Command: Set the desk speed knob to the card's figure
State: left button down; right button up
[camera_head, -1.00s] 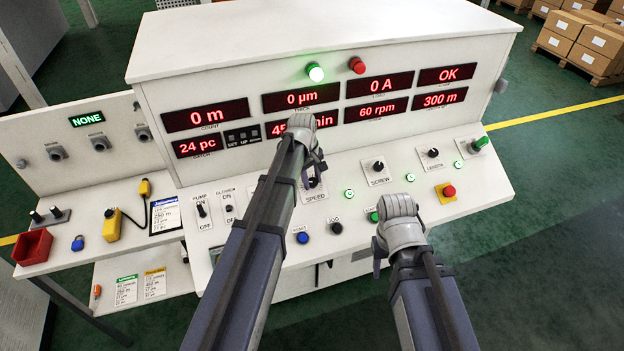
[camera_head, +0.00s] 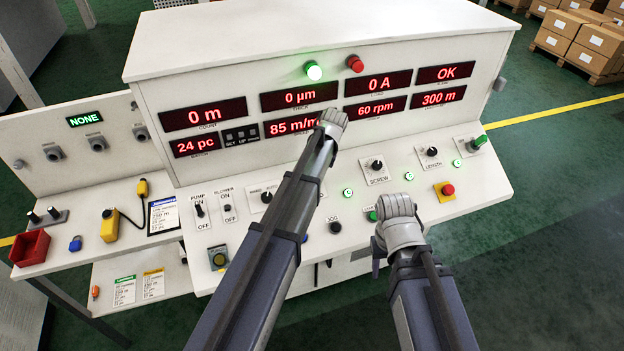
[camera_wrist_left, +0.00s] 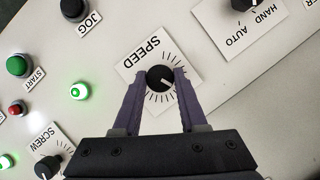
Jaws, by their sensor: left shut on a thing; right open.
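The black speed knob (camera_wrist_left: 160,78) sits on its white SPEED scale plate (camera_wrist_left: 138,66) in the left wrist view. My left gripper (camera_wrist_left: 161,73) is shut on it, one finger on each side. In the head view my left arm hides the knob. The red speed display (camera_head: 291,126) reads 85 m/min, its right end partly covered by my arm. A blue-headed card (camera_head: 164,215) lies on the desk's left part; its print is too small to read surely. My right gripper (camera_head: 379,262) is open and empty above the desk's front edge.
Other controls stand close by: the HAND/AUTO selector (camera_head: 266,196), the SCREW knob (camera_head: 376,166), the LENGTH knob (camera_head: 432,151) and a red button on yellow (camera_head: 447,190). A red bin (camera_head: 31,247) and a yellow pendant (camera_head: 109,226) are at the left.

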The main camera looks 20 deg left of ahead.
pick_arm(q)
jog(key=m+y, duration=0.1)
jog(key=m, duration=0.1)
jog(key=m+y+b, duration=0.1)
jog(key=m, duration=0.2)
jog(key=shift+s+d+f, duration=0.1)
jog(key=shift+d, duration=0.05)
jog(key=shift+m, duration=0.3)
dwell(0.4)
jog(key=shift+c, duration=2.2)
grip_release()
jog(key=p+v, duration=0.6)
jog(key=v, duration=0.2)
jog(key=shift+p, duration=0.35)
jog(key=shift+d+f, duration=0.1)
jog(key=shift+f, duration=0.05)
